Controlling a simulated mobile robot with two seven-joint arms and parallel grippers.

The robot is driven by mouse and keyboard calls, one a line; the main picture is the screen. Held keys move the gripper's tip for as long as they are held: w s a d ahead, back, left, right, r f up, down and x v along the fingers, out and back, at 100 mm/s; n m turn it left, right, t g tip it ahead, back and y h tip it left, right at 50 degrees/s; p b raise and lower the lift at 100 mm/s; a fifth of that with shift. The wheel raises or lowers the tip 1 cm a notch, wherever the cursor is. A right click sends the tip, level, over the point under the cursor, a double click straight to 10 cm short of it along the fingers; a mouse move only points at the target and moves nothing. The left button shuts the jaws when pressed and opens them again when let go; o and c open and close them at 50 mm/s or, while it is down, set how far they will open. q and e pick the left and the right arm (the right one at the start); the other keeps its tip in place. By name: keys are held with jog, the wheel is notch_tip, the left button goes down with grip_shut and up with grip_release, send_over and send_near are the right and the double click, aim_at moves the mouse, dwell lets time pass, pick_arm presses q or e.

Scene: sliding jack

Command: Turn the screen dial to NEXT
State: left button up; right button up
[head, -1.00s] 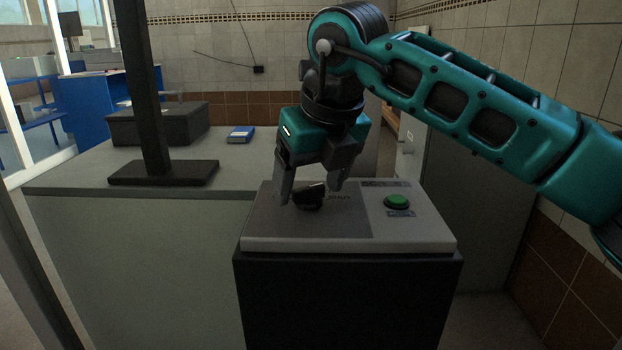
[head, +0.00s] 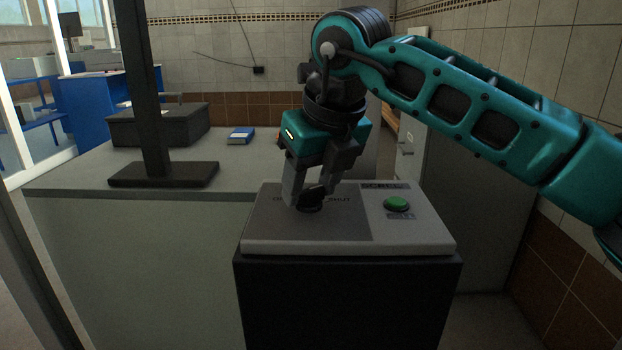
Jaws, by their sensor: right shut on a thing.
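The black screen dial (head: 310,205) sits on the left, darker half of a grey control panel (head: 345,242), on top of a dark pedestal. My right gripper (head: 311,199) points down from above and is shut on the dial, with a finger on either side. The fingers hide much of the dial, so I cannot tell where it points. The lettering around it is partly covered and too small to read fully. My left gripper is not in view.
A green button (head: 396,204) is on the panel's right half, close to my right gripper. A grey counter (head: 80,172) to the left holds a dark stand foot (head: 190,174), a dark box (head: 180,127) and a small blue item (head: 240,135). A tiled wall is on the right.

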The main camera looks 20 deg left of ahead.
jog(key=n+p, duration=0.2)
jog(key=n+g+y+p, duration=0.1)
jog(key=n, duration=0.1)
jog(key=shift+w+d+r, duration=0.1)
jog(key=shift+w+r, duration=0.05)
jog(key=shift+r, duration=0.1)
jog(key=shift+n+g+p, duration=0.3)
jog(key=shift+n+p, duration=0.3)
jog(key=shift+n, duration=0.1)
jog(key=shift+n+g+p, duration=0.3)
jog(key=shift+n+p, duration=0.2)
jog(key=shift+n, duration=0.2)
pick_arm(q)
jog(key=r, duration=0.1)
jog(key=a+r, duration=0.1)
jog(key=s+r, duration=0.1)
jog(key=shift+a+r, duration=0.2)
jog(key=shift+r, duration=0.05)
pick_arm(e)
jog(key=shift+w+f, duration=0.1)
jog(key=shift+n, duration=0.3)
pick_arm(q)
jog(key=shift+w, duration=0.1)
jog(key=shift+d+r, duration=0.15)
pick_arm(e)
jog(key=o, duration=1)
jog(key=shift+f, duration=0.1)
jog(key=shift+o, duration=0.2)
